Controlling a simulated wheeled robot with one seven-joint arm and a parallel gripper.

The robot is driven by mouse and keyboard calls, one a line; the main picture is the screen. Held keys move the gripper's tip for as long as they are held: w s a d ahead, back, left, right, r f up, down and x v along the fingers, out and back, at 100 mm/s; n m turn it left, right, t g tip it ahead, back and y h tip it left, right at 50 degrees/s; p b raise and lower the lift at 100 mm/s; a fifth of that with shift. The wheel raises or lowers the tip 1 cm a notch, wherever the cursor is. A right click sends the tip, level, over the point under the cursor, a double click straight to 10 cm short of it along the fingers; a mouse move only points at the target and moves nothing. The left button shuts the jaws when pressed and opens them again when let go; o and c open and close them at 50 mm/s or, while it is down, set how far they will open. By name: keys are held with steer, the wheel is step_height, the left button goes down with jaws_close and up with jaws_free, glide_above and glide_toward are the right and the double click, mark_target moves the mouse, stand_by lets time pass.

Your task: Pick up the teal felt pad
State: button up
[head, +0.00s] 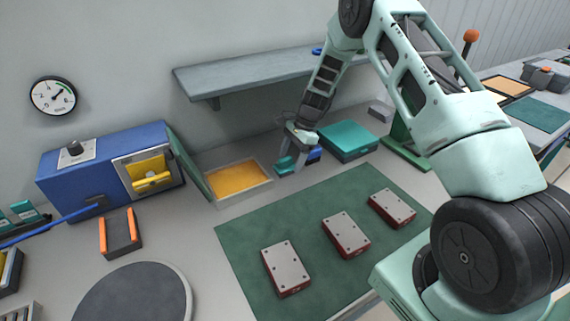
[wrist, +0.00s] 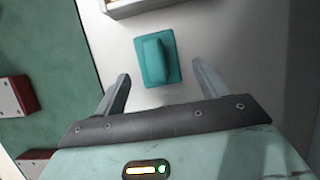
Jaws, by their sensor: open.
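The teal felt pad (wrist: 157,60) lies on the pale bench top in the wrist view, a flat rectangular piece with a raised rounded grip along its middle. My gripper (wrist: 161,72) is open and empty, with one finger to the left and one to the right of the pad's near end. A gap shows between the pad and both fingers. In the head view the pad (head: 285,163) is partly hidden by my gripper (head: 292,166). How far the fingertips are above the bench is hard to tell.
A shallow tray with an orange inside (head: 213,193) stands just left of the pad. A teal box (head: 348,140) stands to its right. A green mat (head: 245,250) with red-sided metal blocks (head: 345,228) lies in front. A grey shelf (head: 245,75) is on the wall above.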

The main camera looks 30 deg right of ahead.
mark_target(285, 165)
steer(key=shift+a+r+p, duration=0.2)
steer(key=shift+a+p, duration=0.1)
steer(key=shift+a, duration=0.6)
steer(key=shift+a+f, duration=0.2)
steer(key=shift+f, duration=0.05)
steer(key=shift+a+f+p, duration=0.1)
steer(key=shift+f+p, duration=0.25)
steer(key=shift+f, duration=0.1)
steer(key=c, duration=1.1)
steer(key=shift+r+b, duration=0.2)
steer(key=shift+b, duration=0.15)
